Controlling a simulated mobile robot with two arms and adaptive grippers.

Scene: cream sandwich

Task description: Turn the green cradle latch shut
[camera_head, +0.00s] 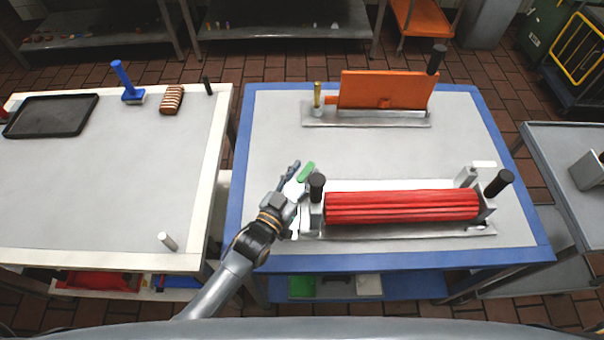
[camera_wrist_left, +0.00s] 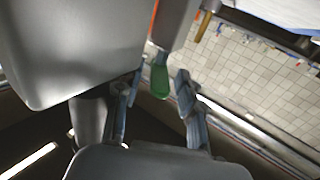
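The green cradle latch (camera_head: 306,172) stands at the left end of a metal cradle (camera_head: 440,231) on the blue-edged table. The cradle carries a red ribbed roller (camera_head: 400,206) with a black knob at each end. My left gripper (camera_head: 291,179) is at the latch, just left of the cradle's left black knob (camera_head: 317,183). In the left wrist view the latch's green tip (camera_wrist_left: 159,82) shows between the two parted fingers of my left gripper (camera_wrist_left: 157,88), with a gap on each side. The latch's base is partly hidden. My right gripper is not in view.
An orange plate (camera_head: 387,90) on a metal base stands at the back of the blue-edged table (camera_head: 262,130). The left table (camera_head: 90,190) holds a black tray (camera_head: 48,115), a blue-handled tool (camera_head: 128,88) and a striped brown block (camera_head: 172,99). The middle of the blue-edged table is clear.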

